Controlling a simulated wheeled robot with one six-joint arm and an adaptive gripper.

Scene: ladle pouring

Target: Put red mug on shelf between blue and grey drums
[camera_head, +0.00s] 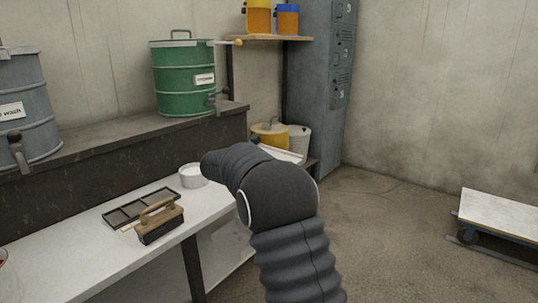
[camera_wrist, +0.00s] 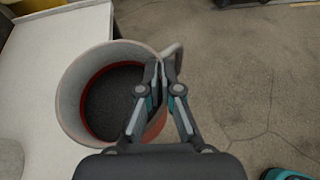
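In the wrist view a round mug (camera_wrist: 75,88) has a pale rim and inner wall, a red band inside and a dark bottom. A reddish patch of it shows beside the fingers, and its pale handle is at the right. My gripper (camera_wrist: 161,68) has its fingers close together on the mug's right wall by the handle. In the head view my arm hides the gripper and mug. A grey drum (camera_head: 28,100) stands on the ledge at the left. A small blue drum (camera_head: 288,19) stands on the high wall shelf (camera_head: 268,38).
A green drum (camera_head: 183,80) stands on the ledge (camera_head: 110,135). The white table (camera_head: 70,255) holds a brush (camera_head: 159,220), a dark tray (camera_head: 128,208) and a white pot (camera_head: 192,176). Yellow and pale drums stand low by the locker (camera_head: 318,90). A cart (camera_head: 500,213) stands right; floor between is clear.

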